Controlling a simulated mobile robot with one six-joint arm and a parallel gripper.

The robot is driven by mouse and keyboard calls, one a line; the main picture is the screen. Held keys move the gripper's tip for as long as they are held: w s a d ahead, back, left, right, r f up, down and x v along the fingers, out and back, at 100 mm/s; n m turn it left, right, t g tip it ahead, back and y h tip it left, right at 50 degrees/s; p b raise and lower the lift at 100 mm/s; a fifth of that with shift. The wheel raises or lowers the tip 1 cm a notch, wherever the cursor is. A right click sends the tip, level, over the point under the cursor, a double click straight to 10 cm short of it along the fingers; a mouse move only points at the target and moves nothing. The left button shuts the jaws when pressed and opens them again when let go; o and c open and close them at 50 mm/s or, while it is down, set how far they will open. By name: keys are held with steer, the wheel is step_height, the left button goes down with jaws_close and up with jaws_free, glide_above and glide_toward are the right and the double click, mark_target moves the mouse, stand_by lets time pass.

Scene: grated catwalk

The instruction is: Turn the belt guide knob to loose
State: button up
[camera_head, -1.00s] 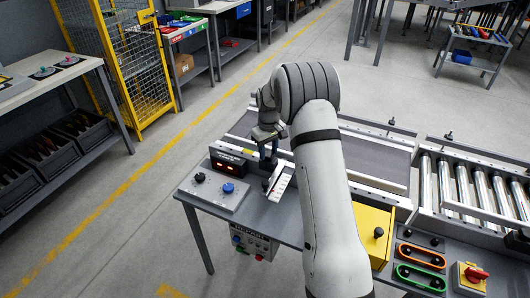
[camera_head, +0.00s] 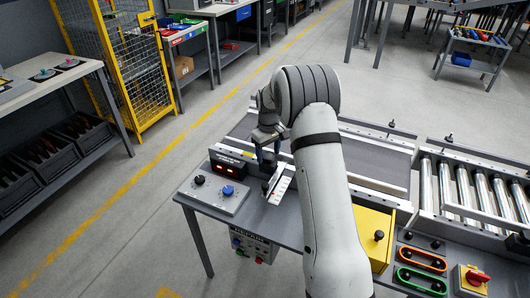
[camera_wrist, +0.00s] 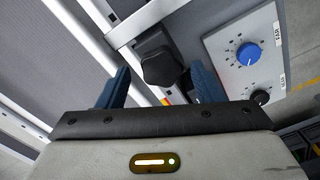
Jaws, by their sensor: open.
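A black lobed knob (camera_wrist: 160,66) sits between the fingertips in the wrist view, on a bracket beside the conveyor belt. I take it to be the belt guide knob; no loose or tight label on it is readable. My gripper (camera_wrist: 159,82) is open, with one blue finger on each side of the knob. I cannot tell whether either finger touches it. In the head view my gripper (camera_head: 268,154) points down at the belt's near edge, beside a white scale plate (camera_head: 279,189). The knob is mostly hidden there by the fingers.
A grey panel (camera_head: 211,204) with a blue knob (camera_head: 228,190) and a black knob (camera_head: 199,180) lies left of my gripper. A red-lit display (camera_head: 230,166) stands close behind it. A yellow box (camera_head: 374,222) and roller conveyor (camera_head: 465,190) are to the right.

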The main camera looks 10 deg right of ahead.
mark_target(268, 156)
step_height(268, 156, up, 8)
steer(key=shift+f+b, duration=0.15)
steer(key=shift+b, duration=0.25)
stand_by(0.4)
steer(key=s+r+m+t, duration=0.1)
steer(key=s+r, duration=0.5)
steer(key=s, duration=0.3)
steer(key=s+r+m, duration=0.2)
steer(key=s+r, duration=0.3)
steer(key=s, duration=0.3)
steer(key=s+a+f+m+t, duration=0.1)
steer(key=s+m, duration=0.1)
steer(key=s, duration=1.9)
steer(key=shift+s+a+f+t, duration=0.15)
steer(key=shift+s+a+t, duration=0.05)
steer(key=shift+s+t, duration=0.2)
